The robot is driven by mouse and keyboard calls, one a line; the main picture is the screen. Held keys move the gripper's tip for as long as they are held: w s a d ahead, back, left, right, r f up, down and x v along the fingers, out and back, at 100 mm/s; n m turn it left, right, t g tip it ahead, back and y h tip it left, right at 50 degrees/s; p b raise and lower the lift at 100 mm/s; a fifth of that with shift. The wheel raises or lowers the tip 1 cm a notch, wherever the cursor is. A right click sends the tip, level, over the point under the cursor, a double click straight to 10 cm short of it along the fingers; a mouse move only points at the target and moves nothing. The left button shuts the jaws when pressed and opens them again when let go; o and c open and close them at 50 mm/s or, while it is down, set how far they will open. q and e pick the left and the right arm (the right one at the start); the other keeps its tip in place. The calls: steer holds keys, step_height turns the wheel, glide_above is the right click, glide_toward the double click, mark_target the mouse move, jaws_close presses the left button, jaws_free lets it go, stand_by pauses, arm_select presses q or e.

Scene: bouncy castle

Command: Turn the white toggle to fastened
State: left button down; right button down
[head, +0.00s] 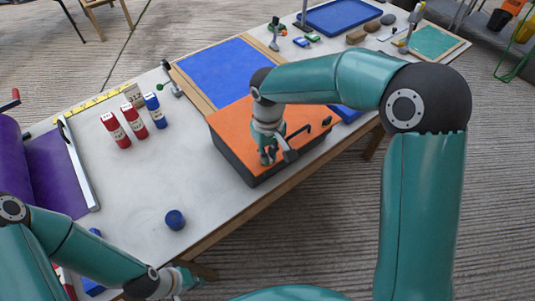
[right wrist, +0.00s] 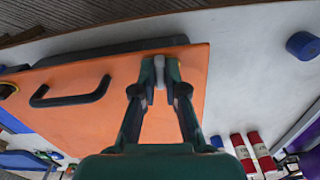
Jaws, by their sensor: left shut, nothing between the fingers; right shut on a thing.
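The orange-topped dark box (head: 225,122) stands near the table's front edge; its orange top (right wrist: 75,75) fills much of the right wrist view. My right gripper (head: 268,158) points down at the top's near edge. It is shut on the small white toggle (right wrist: 160,74), which shows as a pale piece between the fingertips in the right wrist view. Most of the toggle is hidden by the fingers, so I cannot tell its angle. My left gripper (head: 188,279) is shut and empty, low beside the table's front edge, far from the box.
A black handle (right wrist: 70,92) stands up from the orange top. A blue cap (head: 175,220) lies nearer the front. A blue mat (head: 225,70) lies behind.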

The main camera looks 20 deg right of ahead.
steer(key=shift+w+r+n, duration=0.1)
steer(key=shift+r+n, duration=0.05)
steer(key=shift+n, duration=0.45)
steer(key=c, duration=1.2)
jaws_free()
step_height(320, 180, up, 12)
steer(key=shift+f, duration=0.1)
steer(key=shift+f, duration=0.1)
